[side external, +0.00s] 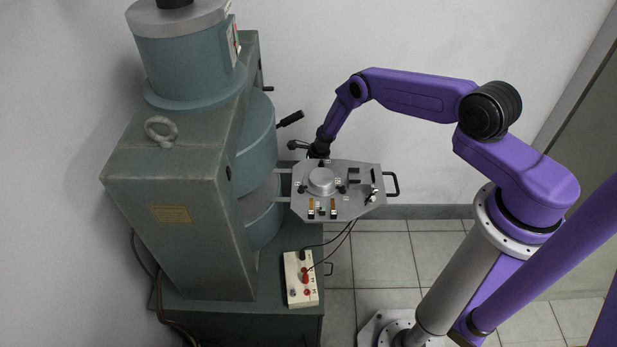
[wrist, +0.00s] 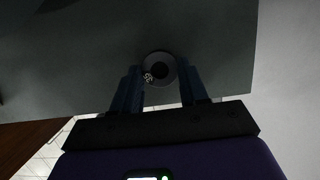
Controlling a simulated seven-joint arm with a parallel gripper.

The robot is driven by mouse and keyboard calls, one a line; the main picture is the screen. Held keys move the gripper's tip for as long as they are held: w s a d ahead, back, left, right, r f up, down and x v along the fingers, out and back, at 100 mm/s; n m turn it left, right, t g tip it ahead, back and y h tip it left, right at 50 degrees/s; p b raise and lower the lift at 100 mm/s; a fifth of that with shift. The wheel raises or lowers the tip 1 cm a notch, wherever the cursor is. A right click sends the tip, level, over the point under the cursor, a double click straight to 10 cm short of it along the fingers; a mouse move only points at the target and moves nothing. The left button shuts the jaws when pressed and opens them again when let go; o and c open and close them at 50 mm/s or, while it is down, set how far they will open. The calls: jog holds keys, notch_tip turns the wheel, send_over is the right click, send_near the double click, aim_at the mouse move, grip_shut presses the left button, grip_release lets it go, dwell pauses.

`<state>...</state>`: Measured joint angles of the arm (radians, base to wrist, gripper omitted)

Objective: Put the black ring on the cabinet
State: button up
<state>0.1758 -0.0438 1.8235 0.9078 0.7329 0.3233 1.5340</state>
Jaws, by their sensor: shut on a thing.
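My gripper (wrist: 160,82) is shut on the black ring (wrist: 159,69), a dark round piece with a darker centre and small pale marks at its lower left. The ring sits between the two blue fingertips in the wrist view. In the side view my gripper (side external: 318,150) points down behind the metal plate, and its fingers and the ring are largely hidden. The green cabinet (side external: 240,318) stands under the big magnet. A flat grey-green surface lies beyond the ring in the wrist view; I cannot tell whether the ring touches it.
The magnet (side external: 172,205) stands left of my gripper, with a black-handled lever (side external: 290,119) jutting out. A metal plate with fittings (side external: 345,205) and a black handle reaches out in front. A white switch box (side external: 300,278) with cables sits on the cabinet.

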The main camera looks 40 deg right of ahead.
jog(key=shift+f, duration=0.1)
jog(key=o, duration=1.2)
jog(key=shift+c, duration=0.2)
jog(key=v, duration=1.2)
